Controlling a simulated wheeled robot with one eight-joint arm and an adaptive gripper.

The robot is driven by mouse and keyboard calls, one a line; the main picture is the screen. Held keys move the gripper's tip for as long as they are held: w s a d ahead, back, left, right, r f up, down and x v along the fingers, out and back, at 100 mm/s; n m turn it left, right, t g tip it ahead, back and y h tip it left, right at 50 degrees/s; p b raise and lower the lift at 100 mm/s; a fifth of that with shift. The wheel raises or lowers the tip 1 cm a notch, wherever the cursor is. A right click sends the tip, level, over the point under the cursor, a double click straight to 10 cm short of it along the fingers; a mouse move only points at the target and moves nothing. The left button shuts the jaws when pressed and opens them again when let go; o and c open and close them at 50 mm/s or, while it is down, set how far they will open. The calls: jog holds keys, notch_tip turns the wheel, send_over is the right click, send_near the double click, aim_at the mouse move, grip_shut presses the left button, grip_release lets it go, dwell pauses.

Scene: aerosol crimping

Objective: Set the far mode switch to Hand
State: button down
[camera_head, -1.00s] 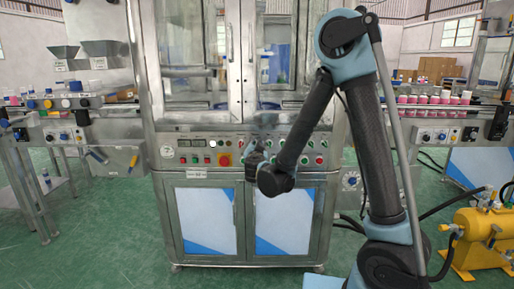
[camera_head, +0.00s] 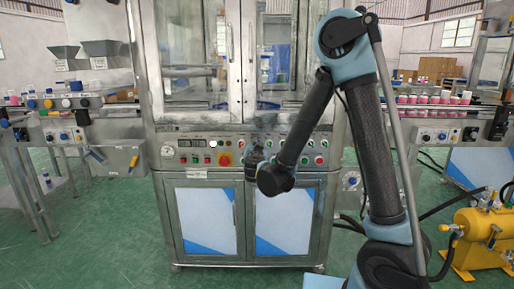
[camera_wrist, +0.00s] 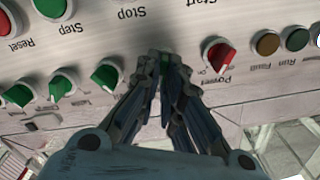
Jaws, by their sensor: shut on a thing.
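My gripper (camera_wrist: 165,68) is shut on a green rotary switch (camera_wrist: 164,62) on the machine's front panel in the wrist view. The fingers hide most of this switch, so its pointer direction and label cannot be read. Three more green rotary switches, such as the nearest one (camera_wrist: 106,77), stand in the same row to the left. The red power switch (camera_wrist: 217,56) is just right of the fingers, apart from them. In the head view my gripper (camera_head: 251,163) is at the panel, and my arm covers part of that row.
The steel cabinet's control panel (camera_head: 190,150) carries gauges, displays and buttons. Conveyors flank the cabinet, and a yellow unit (camera_head: 478,240) stands at lower right.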

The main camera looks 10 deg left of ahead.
jog(key=n, duration=1)
jog(key=shift+s+a+f+n, duration=0.1)
jog(key=shift+a+n, duration=0.1)
jog(key=shift+n, duration=0.1)
dwell(0.5)
jog(key=c, duration=1.7)
grip_release()
jog(key=shift+a, duration=0.1)
jog(key=v, duration=1.2)
